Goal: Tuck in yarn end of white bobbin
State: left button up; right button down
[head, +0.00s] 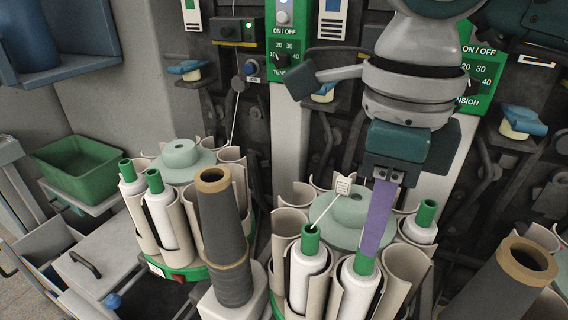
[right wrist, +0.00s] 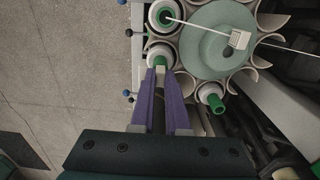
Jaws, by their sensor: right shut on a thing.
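My right gripper (head: 367,258) reaches down with its purple fingers to the green top of a white bobbin (head: 359,291) in the front of the round magazine. In the right wrist view the fingertips (right wrist: 160,72) close on a small pale piece, seemingly the yarn end, right beside the white bobbin's green-ringed top (right wrist: 160,57). The thin yarn itself cannot be made out there. A neighbouring white bobbin (head: 307,268) stands to the left, with a yarn running from its green top up to a white tab (head: 343,185). My left gripper is not in view.
The magazine has beige pockets around a pale green disc (head: 335,235). A second magazine with white bobbins (head: 160,211) stands left. Dark yarn cones (head: 222,228) (head: 495,290) stand close on both sides. A green bin (head: 78,167) is far left. Machine panels are behind.

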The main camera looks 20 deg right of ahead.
jog(key=c, duration=0.8)
grip_release()
jog(key=shift+c, duration=0.2)
jog(key=o, duration=0.5)
jog(key=shift+r+p, duration=1.8)
jog(key=shift+r, duration=0.55)
jog(key=shift+r+p, duration=0.85)
jog(key=shift+r, duration=0.35)
